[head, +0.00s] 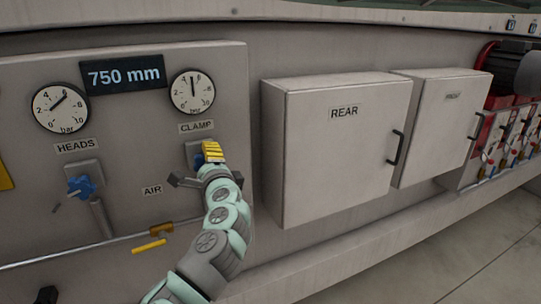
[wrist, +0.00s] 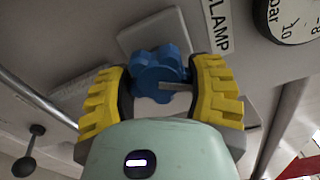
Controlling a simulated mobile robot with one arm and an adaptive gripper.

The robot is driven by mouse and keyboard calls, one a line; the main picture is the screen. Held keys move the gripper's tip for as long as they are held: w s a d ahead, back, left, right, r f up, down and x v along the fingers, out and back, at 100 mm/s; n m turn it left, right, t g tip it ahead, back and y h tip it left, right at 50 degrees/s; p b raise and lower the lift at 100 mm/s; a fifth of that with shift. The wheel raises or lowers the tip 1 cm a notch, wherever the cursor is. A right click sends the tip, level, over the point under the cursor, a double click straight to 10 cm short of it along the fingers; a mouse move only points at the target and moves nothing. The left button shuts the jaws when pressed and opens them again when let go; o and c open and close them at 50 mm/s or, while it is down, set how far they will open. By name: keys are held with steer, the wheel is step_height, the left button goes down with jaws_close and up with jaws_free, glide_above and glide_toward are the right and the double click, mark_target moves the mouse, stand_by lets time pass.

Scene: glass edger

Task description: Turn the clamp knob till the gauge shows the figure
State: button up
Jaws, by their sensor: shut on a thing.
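The clamp gauge (head: 192,92) is a round white dial at the upper right of the grey panel in the head view. Its needle points almost straight up, near the middle of the bar scale, between 4 and 6. The CLAMP label (head: 197,126) is below it. My gripper (head: 212,152) is at the clamp knob under that label and hides most of it there. In the wrist view the clamp knob (wrist: 157,72) is blue and lobed, with a pale pointer line.
A HEADS gauge (head: 61,108) and its blue knob (head: 81,187) are to the left. A display (head: 123,75) reads 750 mm. A small lever (head: 180,181) juts out beside my gripper. A REAR cabinet (head: 340,155) stands out to the right.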

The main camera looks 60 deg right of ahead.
stand_by(0.3)
steer(key=o, duration=1.2)
steer(key=v, duration=1.2)
steer(key=shift+s, duration=0.1)
